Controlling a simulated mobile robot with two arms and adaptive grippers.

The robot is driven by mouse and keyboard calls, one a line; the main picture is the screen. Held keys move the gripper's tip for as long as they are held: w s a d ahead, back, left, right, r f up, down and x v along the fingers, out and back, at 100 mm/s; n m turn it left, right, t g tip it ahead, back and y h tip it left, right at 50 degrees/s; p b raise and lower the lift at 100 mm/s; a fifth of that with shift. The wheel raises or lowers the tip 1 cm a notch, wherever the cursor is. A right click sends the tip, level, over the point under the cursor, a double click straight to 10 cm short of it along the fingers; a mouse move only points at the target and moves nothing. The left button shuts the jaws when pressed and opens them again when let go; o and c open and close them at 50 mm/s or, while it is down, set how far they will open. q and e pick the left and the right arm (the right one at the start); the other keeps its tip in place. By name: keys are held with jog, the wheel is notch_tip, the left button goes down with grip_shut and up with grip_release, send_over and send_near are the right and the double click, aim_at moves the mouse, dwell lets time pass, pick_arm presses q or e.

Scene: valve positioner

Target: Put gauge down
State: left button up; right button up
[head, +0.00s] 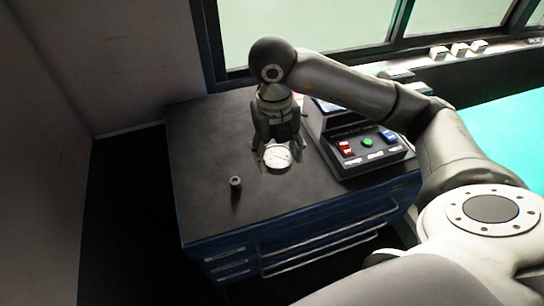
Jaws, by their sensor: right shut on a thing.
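A round gauge (277,157) with a white face and a metal rim is at the middle of the dark cabinet top (205,150), its face turned up. My right gripper (277,147) points down over it, shut on the gauge. I cannot tell whether the gauge touches the cabinet top. The gripper hides the gauge's far side. My left gripper is not in view.
A control box (360,150) with red, green and blue buttons stands right of the gauge. A small dark cylinder (236,183) stands front left of it. The cabinet top's left part is clear. A window frame (300,68) runs behind.

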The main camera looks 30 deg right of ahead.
aim_at(272, 155)
jog(key=w+f, duration=0.1)
jog(key=w+f+p, duration=0.1)
jog(key=f, duration=0.1)
jog(key=w+d+f, duration=0.1)
jog(key=f, duration=0.1)
jog(key=shift+w, duration=0.4)
jog(key=f, duration=0.1)
jog(key=f+p, duration=0.2)
jog(key=shift+w, duration=0.25)
jog(key=shift+f, duration=0.25)
jog(key=shift+f, duration=0.1)
jog(key=shift+f, duration=0.15)
jog(key=o, duration=1.1)
jog(key=shift+r, duration=0.2)
